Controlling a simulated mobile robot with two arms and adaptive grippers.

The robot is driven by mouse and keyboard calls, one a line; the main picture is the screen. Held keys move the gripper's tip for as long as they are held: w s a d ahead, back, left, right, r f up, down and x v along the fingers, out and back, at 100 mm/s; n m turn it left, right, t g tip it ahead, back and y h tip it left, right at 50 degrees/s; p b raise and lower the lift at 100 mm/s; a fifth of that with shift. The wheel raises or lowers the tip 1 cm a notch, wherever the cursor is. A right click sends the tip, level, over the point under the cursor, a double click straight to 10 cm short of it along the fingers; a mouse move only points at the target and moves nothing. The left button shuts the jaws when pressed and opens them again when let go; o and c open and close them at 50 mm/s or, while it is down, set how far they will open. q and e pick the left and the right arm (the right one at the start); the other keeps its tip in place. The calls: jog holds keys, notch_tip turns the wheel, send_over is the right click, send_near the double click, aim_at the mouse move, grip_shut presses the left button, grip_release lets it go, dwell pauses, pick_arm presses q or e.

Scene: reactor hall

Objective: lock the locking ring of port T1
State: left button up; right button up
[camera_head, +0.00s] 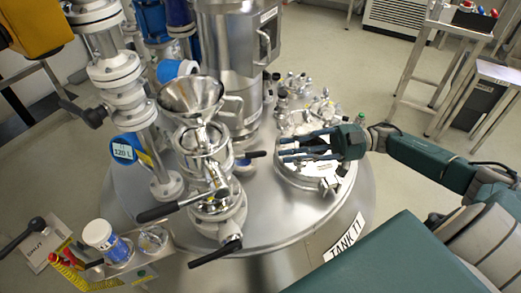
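The steel tank (262,240) carries a label reading TANK T1. On its lid at the left front stands a fitting (217,208) with stacked steel collars and black handles, and a steel funnel (190,95) above it. I cannot tell for sure which collar is the locking ring of port T1, nor whether it is locked. My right gripper (284,147) is at the right of the fitting, over the round hatch (312,178). Its fingers point left, spread apart, with nothing visible between them. My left gripper is not in view.
A steel column (235,55) rises behind the funnel. Piping with a blue 120 L tag (123,150) stands at the left. Small valves (300,95) crowd the lid behind the hatch. A side shelf (130,268) holds a white-capped jar (100,236). Carts stand at the far right.

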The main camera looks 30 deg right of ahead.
aim_at(262, 152)
jog(key=x, duration=0.7)
jog(key=shift+w+a, duration=0.25)
jog(key=shift+a, duration=0.05)
grip_shut()
